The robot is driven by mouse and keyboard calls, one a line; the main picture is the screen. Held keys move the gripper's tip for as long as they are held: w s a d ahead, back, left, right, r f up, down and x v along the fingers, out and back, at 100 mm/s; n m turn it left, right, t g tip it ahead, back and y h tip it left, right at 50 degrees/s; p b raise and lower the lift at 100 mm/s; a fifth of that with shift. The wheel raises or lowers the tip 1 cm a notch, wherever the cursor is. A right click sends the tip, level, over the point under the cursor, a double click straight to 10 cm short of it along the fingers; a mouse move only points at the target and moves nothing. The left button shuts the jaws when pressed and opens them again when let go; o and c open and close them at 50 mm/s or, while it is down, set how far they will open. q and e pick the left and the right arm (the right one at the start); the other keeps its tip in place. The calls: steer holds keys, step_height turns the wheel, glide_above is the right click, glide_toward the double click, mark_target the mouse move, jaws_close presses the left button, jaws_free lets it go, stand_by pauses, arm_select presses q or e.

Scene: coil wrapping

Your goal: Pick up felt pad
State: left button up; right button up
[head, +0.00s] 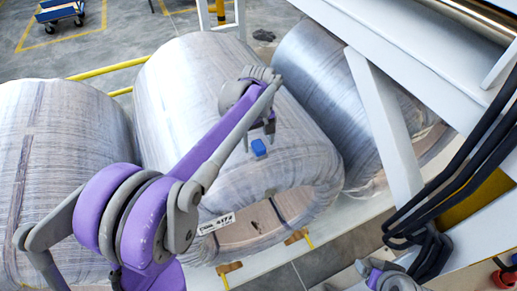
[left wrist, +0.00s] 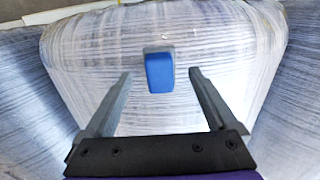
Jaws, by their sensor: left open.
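The felt pad is a small blue block (head: 259,148) lying on top of the middle wrapped coil (head: 185,85). In the left wrist view the blue pad (left wrist: 160,73) shows a grey edge at its far end and lies between the lines of the two fingers. My left gripper (head: 258,136) is open and empty, just above and beside the pad in the head view. Neither finger clearly touches it. A purple and grey part of my right arm shows at the bottom right of the head view, but its jaws do not show.
Another wrapped coil (head: 65,150) stands at the left, and a shinier coil (head: 325,75) at the right. A white machine frame (head: 385,125) with black cables (head: 470,165) fills the right side. A blue cart (head: 60,10) is far back.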

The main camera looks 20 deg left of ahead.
arm_select(q)
step_height(320, 180, down, 2)
steer(key=shift+f, duration=0.1)
jaws_close()
stand_by(0.5)
